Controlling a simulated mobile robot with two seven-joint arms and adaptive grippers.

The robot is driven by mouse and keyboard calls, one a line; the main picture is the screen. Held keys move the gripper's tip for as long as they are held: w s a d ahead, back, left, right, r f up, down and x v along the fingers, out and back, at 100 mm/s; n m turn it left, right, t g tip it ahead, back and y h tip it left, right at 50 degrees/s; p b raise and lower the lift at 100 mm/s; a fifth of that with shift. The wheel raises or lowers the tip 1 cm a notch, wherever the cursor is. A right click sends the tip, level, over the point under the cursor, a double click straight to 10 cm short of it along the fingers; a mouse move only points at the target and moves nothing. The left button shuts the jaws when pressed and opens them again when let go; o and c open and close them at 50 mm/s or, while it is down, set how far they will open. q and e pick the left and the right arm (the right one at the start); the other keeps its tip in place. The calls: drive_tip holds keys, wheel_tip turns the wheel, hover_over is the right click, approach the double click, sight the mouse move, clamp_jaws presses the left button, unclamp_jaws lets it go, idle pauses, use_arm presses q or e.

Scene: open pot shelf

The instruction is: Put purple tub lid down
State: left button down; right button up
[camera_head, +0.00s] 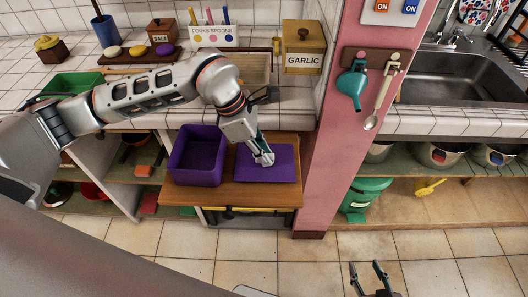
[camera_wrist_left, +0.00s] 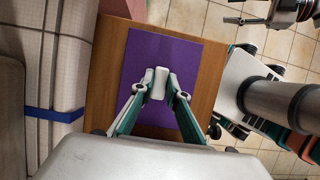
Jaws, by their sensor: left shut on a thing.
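The purple tub lid (camera_head: 283,167) is a flat purple panel over the right part of a wooden surface (camera_head: 240,197), beside the open purple tub (camera_head: 196,160). I cannot tell whether it touches the wood. My left gripper (camera_head: 264,160) points down at the lid's middle. In the left wrist view, the gripper (camera_wrist_left: 159,84) is shut on the pale handle in the middle of the lid (camera_wrist_left: 185,55). The fingers hide part of the lid. My right gripper (camera_head: 367,268) is at the bottom of the head view, over the floor, with its fingers apart and empty.
A pink pillar (camera_head: 335,130) stands just right of the wooden surface. The tiled counter (camera_head: 285,115) runs behind it, with a garlic box (camera_head: 303,48) and a green tray (camera_head: 75,84). Shelves with pots are below. The tiled floor (camera_head: 180,245) in front is clear.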

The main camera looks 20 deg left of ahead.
use_arm(q)
drive_tip(key=shift+f, duration=0.15)
drive_tip(key=c, duration=2)
unclamp_jaws()
drive_tip(key=shift+o, duration=0.2)
drive_tip(key=v, duration=1.2)
